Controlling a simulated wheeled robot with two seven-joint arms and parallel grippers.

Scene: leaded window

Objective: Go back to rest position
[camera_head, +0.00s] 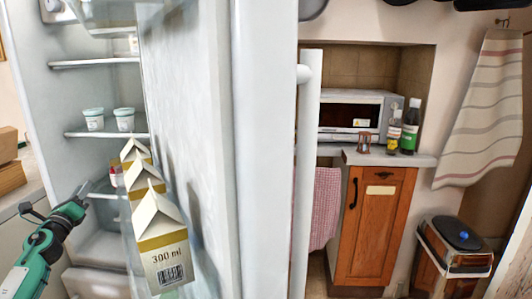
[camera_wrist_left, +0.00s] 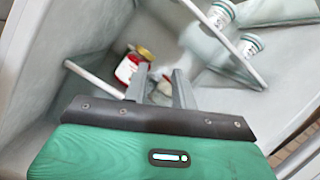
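My left arm reaches in from the left in the head view, with its green gripper (camera_head: 84,188) at the open fridge's lower shelf. In the left wrist view the two grey fingers (camera_wrist_left: 160,82) stand apart, with no object visibly clamped between them. A red jar with a yellow lid (camera_wrist_left: 131,66) lies beyond and to the left of the fingers. A small red item (camera_head: 115,176) shows on the lower shelf in the head view, partly hidden. A small pale item between the fingers in the wrist view is too unclear to name. My right gripper is in neither view.
The open fridge door (camera_head: 265,150) fills the middle and holds three cartons (camera_head: 165,255) on its shelf. Two white cups (camera_head: 110,119) stand on the middle fridge shelf (camera_head: 85,135). A microwave (camera_head: 355,115), bottles (camera_head: 410,125), a wooden cabinet (camera_head: 375,220) and a bin (camera_head: 455,250) are at the right.

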